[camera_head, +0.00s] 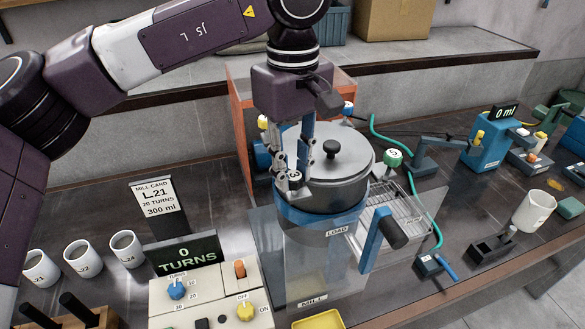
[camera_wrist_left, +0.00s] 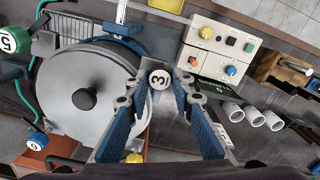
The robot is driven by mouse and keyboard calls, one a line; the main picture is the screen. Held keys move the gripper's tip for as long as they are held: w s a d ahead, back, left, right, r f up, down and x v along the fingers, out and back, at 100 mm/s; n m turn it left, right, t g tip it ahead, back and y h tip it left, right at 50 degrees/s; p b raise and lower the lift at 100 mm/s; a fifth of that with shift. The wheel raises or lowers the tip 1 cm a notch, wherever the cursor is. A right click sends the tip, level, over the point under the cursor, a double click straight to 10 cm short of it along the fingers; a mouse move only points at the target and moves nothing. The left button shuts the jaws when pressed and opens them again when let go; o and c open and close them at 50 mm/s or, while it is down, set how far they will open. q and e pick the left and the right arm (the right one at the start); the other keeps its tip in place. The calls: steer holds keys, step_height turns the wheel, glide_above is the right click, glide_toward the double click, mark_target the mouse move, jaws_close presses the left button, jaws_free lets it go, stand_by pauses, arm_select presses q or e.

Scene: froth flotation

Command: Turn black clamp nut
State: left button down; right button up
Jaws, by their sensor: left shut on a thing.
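The black clamp nut (camera_head: 295,176), with a white cap marked 3, sits at the near left rim of the mill's round metal lid (camera_head: 335,165). In the left wrist view the nut (camera_wrist_left: 160,79) shows between the fingertips, right of the lid (camera_wrist_left: 88,98). My left gripper (camera_head: 296,168) points down from above and is shut on the nut's sides. It also shows in the left wrist view (camera_wrist_left: 155,86). The fingers hide part of the nut. A green clamp nut (camera_head: 393,158) marked 5 stands at the lid's right side. My right gripper is not in view.
A blue crank arm with a dark handle (camera_head: 393,233) stands at the mill's front right. The control box (camera_head: 205,292) and a display reading 0 TURNS (camera_head: 183,253) stand at front left. Several white cups (camera_head: 83,258) are further left. An orange frame (camera_head: 240,105) rises behind the mill.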

mark_target(293, 175)
arm_select(q)
steer(key=shift+m, duration=0.4)
steer(key=c, duration=1.7)
jaws_free()
steer(key=shift+o, duration=0.2)
step_height(293, 175, up, 12)
